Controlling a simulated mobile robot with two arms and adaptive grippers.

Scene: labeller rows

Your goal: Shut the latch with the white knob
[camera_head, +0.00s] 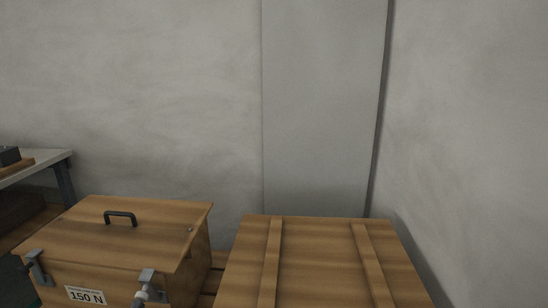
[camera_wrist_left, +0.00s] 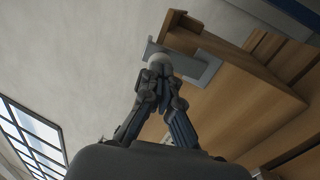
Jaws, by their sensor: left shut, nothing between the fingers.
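The wooden crate (camera_head: 120,250) with a black handle and a "150 N" label stands at lower left in the head view. Its lid lies down. It has a grey latch at the front left (camera_head: 38,268) and another at the front right (camera_head: 146,277). A pale rounded piece (camera_head: 140,297) shows below the right latch, partly cut off. In the left wrist view the white knob (camera_wrist_left: 159,59) is right at the tips of my left gripper (camera_wrist_left: 160,74), in front of a grey latch plate (camera_wrist_left: 205,68). This gripper is shut and empty; whether it touches the knob is unclear. My right gripper is out of view.
A second wooden crate (camera_head: 318,262) with two battens stands close on the right, with a narrow gap between. A workbench (camera_head: 45,160) is at the far left. A grey wall with a flat panel (camera_head: 322,110) is behind.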

